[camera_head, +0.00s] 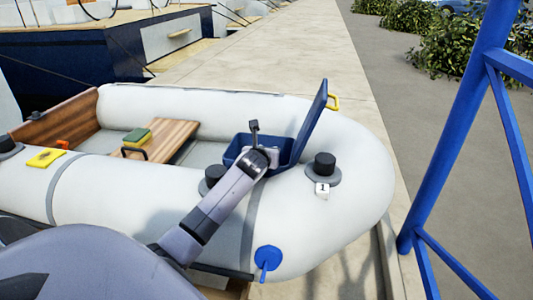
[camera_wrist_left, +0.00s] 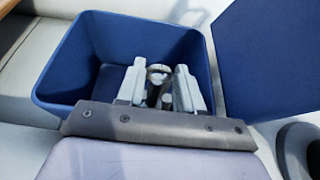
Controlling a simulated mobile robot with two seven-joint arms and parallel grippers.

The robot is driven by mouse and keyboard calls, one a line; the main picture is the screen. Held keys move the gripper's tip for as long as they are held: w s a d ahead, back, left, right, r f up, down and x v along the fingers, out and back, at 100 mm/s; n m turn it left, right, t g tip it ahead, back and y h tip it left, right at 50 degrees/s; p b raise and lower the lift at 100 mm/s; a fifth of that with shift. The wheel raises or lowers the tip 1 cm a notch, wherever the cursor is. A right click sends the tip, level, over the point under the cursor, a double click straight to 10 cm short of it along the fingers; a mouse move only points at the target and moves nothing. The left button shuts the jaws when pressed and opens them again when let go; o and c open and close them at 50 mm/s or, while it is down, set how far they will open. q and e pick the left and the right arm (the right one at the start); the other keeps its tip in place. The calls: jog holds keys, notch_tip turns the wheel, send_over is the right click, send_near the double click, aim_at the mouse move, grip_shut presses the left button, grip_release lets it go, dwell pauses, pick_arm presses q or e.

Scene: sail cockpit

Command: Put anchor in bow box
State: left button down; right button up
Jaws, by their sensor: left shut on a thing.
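The bow box (camera_head: 239,150) is a blue open-topped box in the bow of the grey inflatable dinghy, with its blue lid (camera_head: 311,122) standing up. It also shows in the wrist view (camera_wrist_left: 72,62), with the lid (camera_wrist_left: 265,50) at right. My left gripper (camera_head: 262,156) is at the box opening; in the wrist view its fingers (camera_wrist_left: 160,86) reach over the inside of the box. They are shut on a small grey metal piece (camera_wrist_left: 158,72), apparently part of the anchor. Most of the anchor is hidden by the gripper. My right gripper is not in view.
A yellow item (camera_head: 46,157) rests on the near tube. A black fitting (camera_head: 325,163) with a white tag is right of the box. A blue post (camera_head: 455,130) stands at right.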

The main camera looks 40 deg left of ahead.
pick_arm(q)
jog(key=shift+f, duration=0.1)
dwell(0.3)
jog(key=shift+f, duration=0.2)
jog(key=c, duration=0.7)
grip_release()
jog(key=shift+f, duration=0.25)
jog(key=shift+c, duration=0.2)
jog(key=shift+r, duration=0.2)
jog(key=p+v, duration=0.1)
jog(key=v, duration=0.2)
jog(key=p+v, duration=0.1)
jog(key=v, duration=0.3)
jog(key=p+v, duration=0.1)
jog(key=v, duration=0.3)
jog(key=shift+r, duration=0.4)
jog(key=shift+s+d+r+p, duration=0.25)
jog(key=shift+s+p, duration=0.1)
jog(key=shift+s, duration=0.1)
jog(key=shift+f, duration=0.1)
